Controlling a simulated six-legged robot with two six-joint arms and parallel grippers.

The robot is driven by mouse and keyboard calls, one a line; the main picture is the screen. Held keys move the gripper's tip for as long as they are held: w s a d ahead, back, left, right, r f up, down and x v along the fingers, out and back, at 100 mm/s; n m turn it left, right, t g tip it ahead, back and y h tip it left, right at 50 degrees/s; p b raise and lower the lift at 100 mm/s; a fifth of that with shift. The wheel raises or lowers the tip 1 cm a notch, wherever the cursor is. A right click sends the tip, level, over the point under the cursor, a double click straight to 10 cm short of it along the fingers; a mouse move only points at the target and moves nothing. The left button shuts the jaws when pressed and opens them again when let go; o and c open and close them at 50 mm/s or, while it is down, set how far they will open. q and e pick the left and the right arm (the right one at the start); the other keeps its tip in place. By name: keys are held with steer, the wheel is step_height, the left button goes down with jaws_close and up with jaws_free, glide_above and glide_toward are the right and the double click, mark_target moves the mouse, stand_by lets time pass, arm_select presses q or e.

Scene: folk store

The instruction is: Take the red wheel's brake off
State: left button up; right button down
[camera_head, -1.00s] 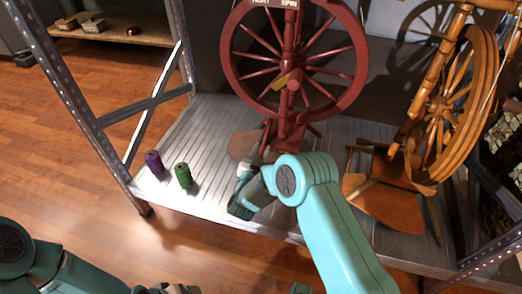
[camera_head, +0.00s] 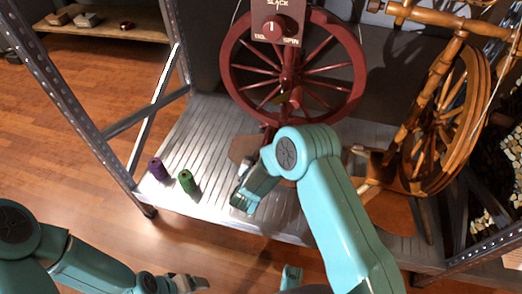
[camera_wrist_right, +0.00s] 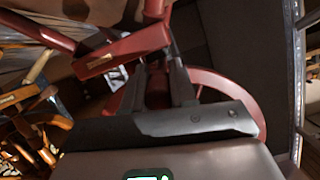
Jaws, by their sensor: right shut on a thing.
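The red spinning wheel (camera_head: 357,88) stands upright on a grey slatted shelf (camera_head: 213,128). In the right wrist view, the right gripper (camera_wrist_right: 158,85) is shut on a dark reddish part among the wheel's red pieces; which part is unclear. My left gripper (camera_head: 187,282) is low at the bottom, away from the wheel; its opening is unclear.
A purple spool (camera_head: 157,169) and a green spool (camera_head: 187,181) stand at the shelf's left front. An orange wooden spinning wheel (camera_head: 447,118) stands close at the right. A metal upright (camera_head: 77,100) bounds the left. The floor in front is open.

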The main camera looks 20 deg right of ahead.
steer(key=shift+w+d+r+g+y+p, duration=0.1)
steer(key=shift+w+r+g+y+p, duration=0.1)
steer(key=shift+r+g+y+p, duration=0.65)
steer(key=shift+r+g+p, duration=0.1)
steer(key=shift+g+p, duration=0.15)
steer(key=shift+p, duration=0.8)
steer(key=c, duration=0.9)
jaws_free()
steer(key=shift+s, duration=0.1)
steer(key=p+v, duration=0.4)
steer(key=v, duration=1.2)
